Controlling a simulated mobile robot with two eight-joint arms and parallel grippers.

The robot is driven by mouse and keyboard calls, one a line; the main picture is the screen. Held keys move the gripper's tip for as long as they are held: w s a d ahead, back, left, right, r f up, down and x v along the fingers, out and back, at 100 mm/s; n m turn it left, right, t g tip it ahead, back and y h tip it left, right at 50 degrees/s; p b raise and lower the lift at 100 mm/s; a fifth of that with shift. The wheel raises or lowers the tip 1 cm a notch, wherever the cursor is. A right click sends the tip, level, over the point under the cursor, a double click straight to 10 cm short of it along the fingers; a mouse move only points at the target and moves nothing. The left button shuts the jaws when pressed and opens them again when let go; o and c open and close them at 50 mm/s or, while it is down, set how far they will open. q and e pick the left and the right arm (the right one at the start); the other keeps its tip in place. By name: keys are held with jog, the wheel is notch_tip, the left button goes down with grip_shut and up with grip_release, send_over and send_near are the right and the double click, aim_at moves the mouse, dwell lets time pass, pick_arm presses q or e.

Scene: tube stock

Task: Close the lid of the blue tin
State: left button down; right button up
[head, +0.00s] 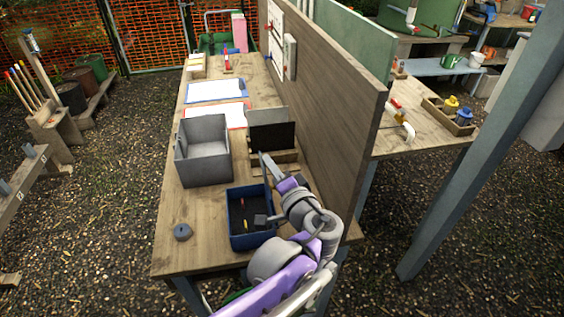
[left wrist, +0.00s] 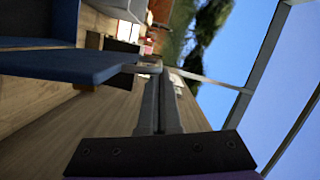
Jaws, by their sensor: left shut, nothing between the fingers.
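The blue tin (head: 233,230) is an open dark blue box near the front of the workbench, with small dark pieces inside. My left gripper (head: 263,160) is shut and empty, above and beyond the tin's far right corner. My arm covers part of the tin's right side, and I cannot make out the lid in the head view. In the left wrist view, a flat blue panel (left wrist: 70,68) lies left of the shut left gripper (left wrist: 157,72), its end close to the fingertips. I cannot tell whether it is the lid or a wall, or whether they touch. My right gripper is not in view.
A grey open box (head: 203,150) stands beyond the tin, left of a dark upright panel (head: 271,136). A small grey round object (head: 182,232) lies left of the tin. A tall wooden partition (head: 320,105) borders the bench's right side. Bare wood (head: 190,205) lies left of the tin.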

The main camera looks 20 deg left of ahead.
pick_arm(q)
jog(key=s+a+f+n+h+p, duration=0.2)
jog(key=s+a+f+n+p, duration=0.15)
jog(key=s+a+n, duration=0.35)
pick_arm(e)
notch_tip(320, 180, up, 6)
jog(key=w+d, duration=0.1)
pick_arm(q)
jog(key=shift+s+a+f+n+t+h+b, duration=0.25)
jog(key=shift+a+f+n+h+b, duration=0.2)
jog(key=shift+a+f+n, duration=0.95)
jog(key=shift+s+a+f+n+t+h+b, duration=0.2)
jog(key=shift+a+f+n+h+b, duration=0.45)
jog(key=shift+f, duration=1.4)
jog(key=shift+s+a+f+n+t+h+b, duration=0.2)
jog(key=shift+s+a+f+n+b, duration=0.1)
jog(key=shift+a+f+n, duration=1.2)
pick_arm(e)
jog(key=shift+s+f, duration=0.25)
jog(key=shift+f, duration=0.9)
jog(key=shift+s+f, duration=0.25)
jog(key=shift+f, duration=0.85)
pick_arm(q)
jog(key=shift+d+f+m, duration=0.15)
jog(key=shift+f+m, duration=0.05)
jog(key=shift+m, duration=0.15)
jog(key=shift+r, duration=0.1)
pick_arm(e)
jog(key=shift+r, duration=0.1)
